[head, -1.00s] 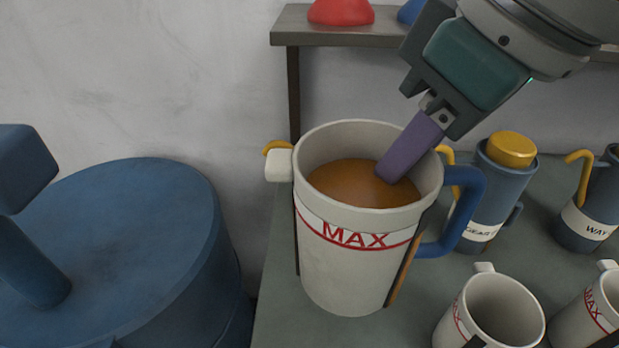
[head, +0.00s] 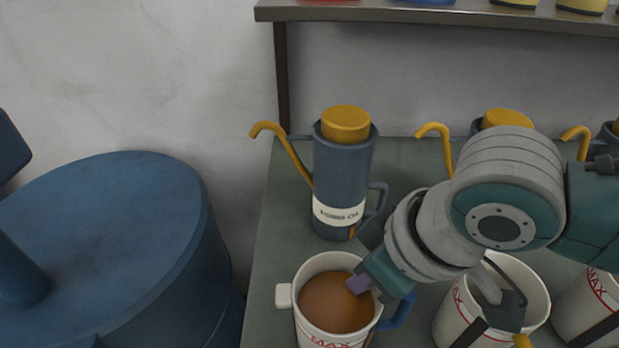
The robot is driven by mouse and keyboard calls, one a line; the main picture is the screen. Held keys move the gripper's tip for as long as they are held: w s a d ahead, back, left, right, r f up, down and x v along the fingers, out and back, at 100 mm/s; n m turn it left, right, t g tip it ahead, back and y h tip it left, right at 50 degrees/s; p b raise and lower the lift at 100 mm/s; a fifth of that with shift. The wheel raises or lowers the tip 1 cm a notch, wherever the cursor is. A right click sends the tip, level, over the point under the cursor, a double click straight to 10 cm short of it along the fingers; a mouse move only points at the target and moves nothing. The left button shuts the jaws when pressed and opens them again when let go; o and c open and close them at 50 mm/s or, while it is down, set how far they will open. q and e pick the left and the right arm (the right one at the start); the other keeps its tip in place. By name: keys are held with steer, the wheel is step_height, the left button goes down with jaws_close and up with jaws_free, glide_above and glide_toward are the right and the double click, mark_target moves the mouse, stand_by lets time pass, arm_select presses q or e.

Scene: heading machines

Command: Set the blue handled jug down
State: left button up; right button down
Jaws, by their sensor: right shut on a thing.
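The blue handled jug (head: 307,327) is white with a red MAX mark, a white spout on its left and a blue handle (head: 400,312) on its right. It is upright and holds brown liquid. My right gripper (head: 361,284) is shut on its right rim, beside the handle, with one purple finger inside the jug. The jug's base is below the picture, so I cannot tell whether it touches the table (head: 276,218). My left gripper is not in view.
A blue-grey oil can (head: 342,175) with a yellow lid and spout stands behind the jug. More white MAX jugs (head: 452,312) stand to the right, partly behind my arm. A shelf (head: 400,14) runs along the back. A large blue drum (head: 110,240) stands at left.

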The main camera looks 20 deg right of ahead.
steer(key=shift+f, duration=0.25)
steer(key=c, duration=1.4)
jaws_free()
steer(key=shift+f, duration=0.2)
steer(key=o, duration=0.4)
steer(key=shift+o, duration=0.2)
steer(key=shift+r, duration=0.1)
